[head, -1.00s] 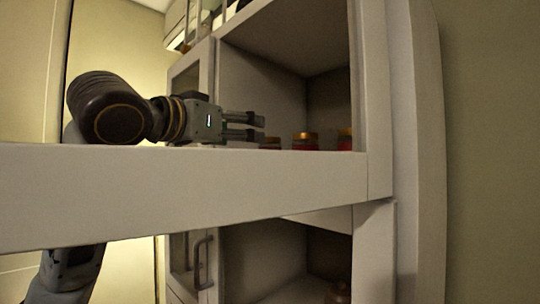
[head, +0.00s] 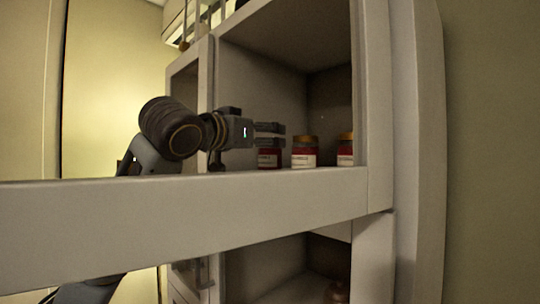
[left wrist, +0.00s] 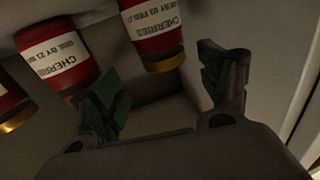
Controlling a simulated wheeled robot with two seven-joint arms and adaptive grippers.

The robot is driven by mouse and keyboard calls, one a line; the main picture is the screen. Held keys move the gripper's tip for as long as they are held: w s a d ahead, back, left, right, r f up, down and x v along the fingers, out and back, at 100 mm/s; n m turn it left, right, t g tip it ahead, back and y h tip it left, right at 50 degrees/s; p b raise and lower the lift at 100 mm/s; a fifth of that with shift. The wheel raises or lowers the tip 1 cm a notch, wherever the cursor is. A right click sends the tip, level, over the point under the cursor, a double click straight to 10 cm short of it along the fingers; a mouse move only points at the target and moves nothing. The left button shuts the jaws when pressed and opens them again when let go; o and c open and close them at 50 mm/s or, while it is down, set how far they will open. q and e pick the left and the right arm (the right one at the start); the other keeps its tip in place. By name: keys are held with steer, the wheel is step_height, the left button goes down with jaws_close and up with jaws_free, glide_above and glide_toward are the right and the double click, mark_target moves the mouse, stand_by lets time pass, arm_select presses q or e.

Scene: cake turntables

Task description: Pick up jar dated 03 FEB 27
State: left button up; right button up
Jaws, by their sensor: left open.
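In the left wrist view, where things appear upside down, a red jar with a gold lid and white label reading "CHERRIES BY 03 FEB 27" (left wrist: 152,38) is just beyond my open fingers, toward the gap between them. My left gripper (left wrist: 163,85) is open and empty. In the head view my left gripper (head: 270,134) points right at the shelf, overlapping the top of the leftmost jar (head: 269,159). Labels are too small to read there; that jar's position suggests it is the same one. My right gripper is not in view.
A second cherries jar, with a date starting "21" (left wrist: 58,55), stands beside it. A third jar (left wrist: 9,100) is cut off at the edge. In the head view, a middle jar (head: 305,153) and a right jar (head: 346,152) stand on the shelf. A pale horizontal board (head: 200,220) crosses the foreground.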

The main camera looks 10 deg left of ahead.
arm_select(q)
steer(key=shift+w, duration=0.1)
steer(key=shift+a+p+x, duration=0.15)
steer(key=shift+p+x, duration=0.3)
steer(key=shift+x, duration=0.3)
steer(key=shift+a+p+x, duration=0.15)
steer(key=shift+p+x, duration=0.3)
steer(key=shift+x, duration=0.25)
steer(key=shift+p+x, duration=0.35)
steer(key=shift+x, duration=0.85)
steer(key=shift+a+f, duration=0.1)
steer(key=shift+f, duration=0.05)
steer(key=c, duration=1.2)
steer(key=shift+r, duration=0.25)
steer(key=shift+c, duration=0.2)
steer(key=shift+r+b, duration=0.65)
steer(key=shift+r, duration=4.15)
